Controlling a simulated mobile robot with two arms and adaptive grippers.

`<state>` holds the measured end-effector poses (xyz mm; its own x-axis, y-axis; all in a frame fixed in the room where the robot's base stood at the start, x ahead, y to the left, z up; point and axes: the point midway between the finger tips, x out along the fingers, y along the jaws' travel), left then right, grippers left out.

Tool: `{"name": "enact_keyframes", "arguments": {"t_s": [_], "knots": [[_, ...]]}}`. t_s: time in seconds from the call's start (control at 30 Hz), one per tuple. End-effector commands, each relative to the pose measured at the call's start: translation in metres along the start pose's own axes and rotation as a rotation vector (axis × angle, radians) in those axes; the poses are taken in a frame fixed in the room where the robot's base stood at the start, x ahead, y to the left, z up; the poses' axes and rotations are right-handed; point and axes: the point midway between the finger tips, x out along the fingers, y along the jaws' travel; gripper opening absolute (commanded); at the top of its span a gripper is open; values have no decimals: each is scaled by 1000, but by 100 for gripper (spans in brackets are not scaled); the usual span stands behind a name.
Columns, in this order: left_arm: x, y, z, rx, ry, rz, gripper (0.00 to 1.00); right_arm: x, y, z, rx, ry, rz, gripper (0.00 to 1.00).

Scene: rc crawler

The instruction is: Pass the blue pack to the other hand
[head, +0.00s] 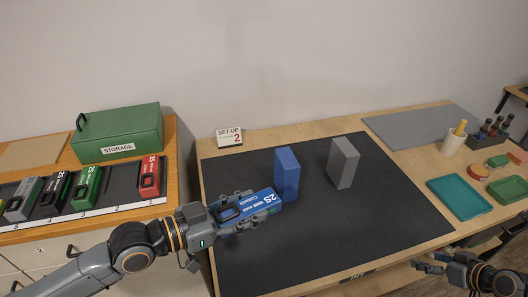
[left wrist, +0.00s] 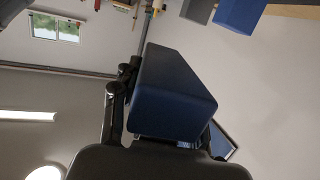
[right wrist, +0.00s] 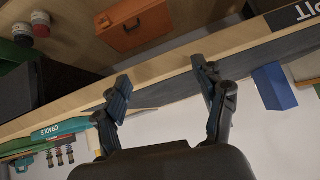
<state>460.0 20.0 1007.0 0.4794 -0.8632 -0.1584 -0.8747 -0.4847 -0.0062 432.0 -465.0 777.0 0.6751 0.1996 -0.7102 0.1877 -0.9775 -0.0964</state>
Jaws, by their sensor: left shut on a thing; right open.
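The blue pack (head: 258,203), with white "2S" lettering, is held by my left gripper (head: 243,207) above the left part of the dark mat. In the left wrist view the blue pack (left wrist: 172,95) sits between the fingers, its plain blue side facing the camera. My right gripper (head: 440,264) is open and empty near the bench's front right edge, well apart from the pack. The right wrist view shows its two fingers (right wrist: 160,95) spread with nothing between them.
A blue block (head: 287,172) and a grey block (head: 343,163) stand upright on the mat (head: 330,235). A teal tray (head: 460,197) and a green tray (head: 507,190) lie at right. At left, a green storage box (head: 118,133) stands behind several packs, including a red one (head: 149,177).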

Motion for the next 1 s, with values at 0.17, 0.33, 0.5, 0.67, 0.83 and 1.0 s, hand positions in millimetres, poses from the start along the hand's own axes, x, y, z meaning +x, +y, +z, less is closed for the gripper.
{"name": "enact_keyframes", "arguments": {"t_s": [0.17,0.33,0.5,0.67,0.83,1.0], "knots": [[0,0,-1,1,3,0,0,-1,1,-46,-14,49,-12,71],[0,0,-1,1,3,0,0,7,8,-92,-52,114,-10,71],[0,0,-1,1,3,0,0,12,20,-153,-95,194,4,71],[0,0,-1,1,3,0,0,7,36,-233,-133,292,33,71],[0,0,-1,1,3,0,0,-7,47,-318,-149,375,58,71],[0,0,-1,1,3,0,0,20,-35,-340,-223,308,-117,71]]}}
